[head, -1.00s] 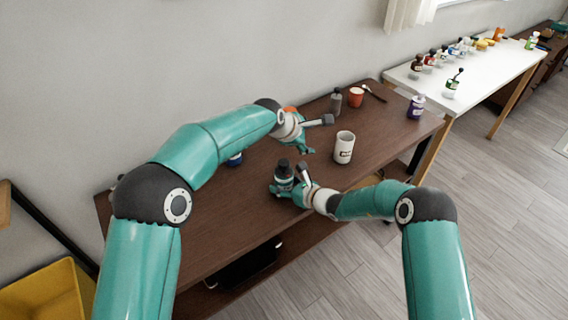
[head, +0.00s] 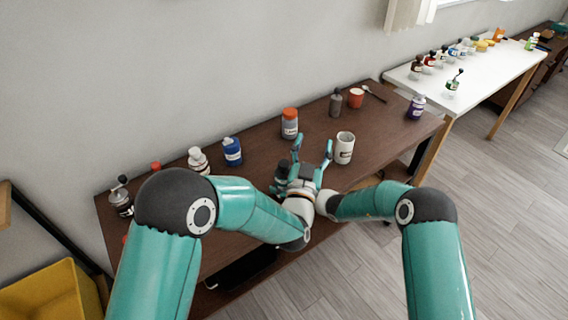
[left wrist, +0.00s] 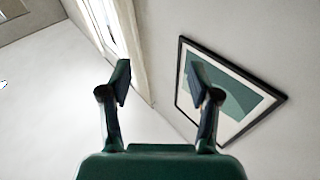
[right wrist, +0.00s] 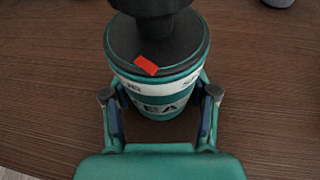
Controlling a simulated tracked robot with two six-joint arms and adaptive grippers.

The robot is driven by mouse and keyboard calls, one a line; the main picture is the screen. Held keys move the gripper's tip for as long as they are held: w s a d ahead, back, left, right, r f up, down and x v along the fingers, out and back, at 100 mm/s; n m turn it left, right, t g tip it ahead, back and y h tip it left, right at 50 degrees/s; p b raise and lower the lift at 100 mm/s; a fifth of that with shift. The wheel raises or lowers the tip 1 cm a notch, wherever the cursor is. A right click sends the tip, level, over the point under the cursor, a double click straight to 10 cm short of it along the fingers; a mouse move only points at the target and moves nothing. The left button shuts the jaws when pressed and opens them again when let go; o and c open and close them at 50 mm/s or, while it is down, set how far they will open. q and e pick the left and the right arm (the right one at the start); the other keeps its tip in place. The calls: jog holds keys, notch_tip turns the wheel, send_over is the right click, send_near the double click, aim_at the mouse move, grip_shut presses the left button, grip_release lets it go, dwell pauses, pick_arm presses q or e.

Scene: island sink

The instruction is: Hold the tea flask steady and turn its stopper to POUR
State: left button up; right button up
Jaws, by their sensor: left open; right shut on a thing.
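The tea flask (right wrist: 160,105) is upright in the right wrist view, teal with a white lettered band and TEA on its side. Its dark stopper (right wrist: 172,42) carries a red mark (right wrist: 146,65); the band's letters are only partly readable. My right gripper (right wrist: 160,98) is shut around the flask's body. In the head view the flask is mostly hidden behind my left gripper (head: 312,147); only a bit of the dark stopper (head: 283,168) shows.
A white mug (head: 344,148) stands right of the grippers. A grinder (head: 121,200) is at the left end.

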pick_arm(q)
jog(key=n+g+y, duration=0.2)
send_near(282, 168)
jog(key=w, duration=0.4)
jog(key=w+d, duration=0.1)
jog(key=w, duration=0.3)
jog(key=w+d, duration=0.1)
jog(key=w, duration=0.3)
jog(key=shift+f, duration=0.2)
jog(key=shift+s, duration=0.1)
grip_shut()
